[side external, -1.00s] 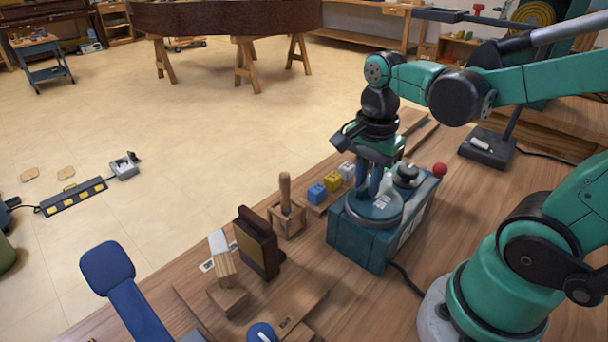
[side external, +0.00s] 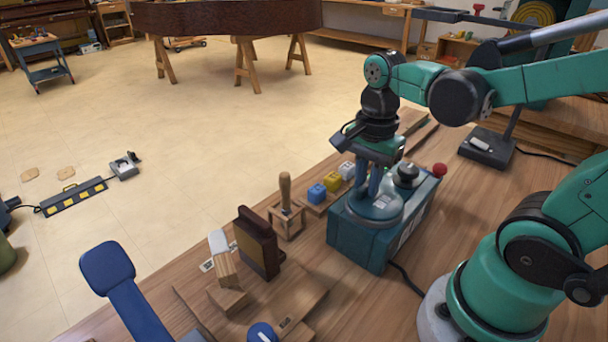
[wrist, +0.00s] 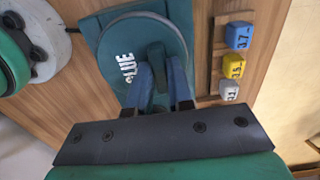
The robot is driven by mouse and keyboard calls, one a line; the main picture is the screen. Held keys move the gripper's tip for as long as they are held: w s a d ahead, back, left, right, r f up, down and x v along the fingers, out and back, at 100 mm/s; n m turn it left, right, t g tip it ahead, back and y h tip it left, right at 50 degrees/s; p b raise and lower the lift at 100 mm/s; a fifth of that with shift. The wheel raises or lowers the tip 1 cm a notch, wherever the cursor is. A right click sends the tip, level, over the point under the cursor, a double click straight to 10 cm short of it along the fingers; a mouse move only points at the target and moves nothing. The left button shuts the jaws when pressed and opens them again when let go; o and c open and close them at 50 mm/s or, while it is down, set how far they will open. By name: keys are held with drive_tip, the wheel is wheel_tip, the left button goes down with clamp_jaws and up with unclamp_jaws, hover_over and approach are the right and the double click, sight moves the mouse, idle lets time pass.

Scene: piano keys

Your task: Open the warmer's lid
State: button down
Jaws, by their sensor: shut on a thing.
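The warmer (side external: 358,243) is a teal box on the wooden bench, with a round teal lid (side external: 374,212) on its top. In the wrist view the lid (wrist: 112,50) is marked "GLUE" and has a dark raised handle (wrist: 156,52) near its middle. My gripper (side external: 366,192) points down over the lid. In the wrist view its two blue fingers (wrist: 160,84) are shut on the handle, which they partly hide. The lid lies on or very close to the warmer's top; I cannot tell if there is a gap.
Blue (side external: 317,194), yellow (side external: 332,181) and white (side external: 347,170) blocks sit in a wooden rack beside the warmer. A wooden-handled tool (side external: 286,195), a dark block (side external: 257,243) and a red ball (side external: 440,170) are nearby. A black knob stands behind the lid.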

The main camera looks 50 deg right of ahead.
drive_tip(key=a, duration=0.7)
drive_tip(key=shift+a, duration=0.25)
drive_tip(key=c, duration=0.8)
unclamp_jaws()
drive_tip(key=shift+r, duration=0.1)
drive_tip(key=shift+r, duration=2.75)
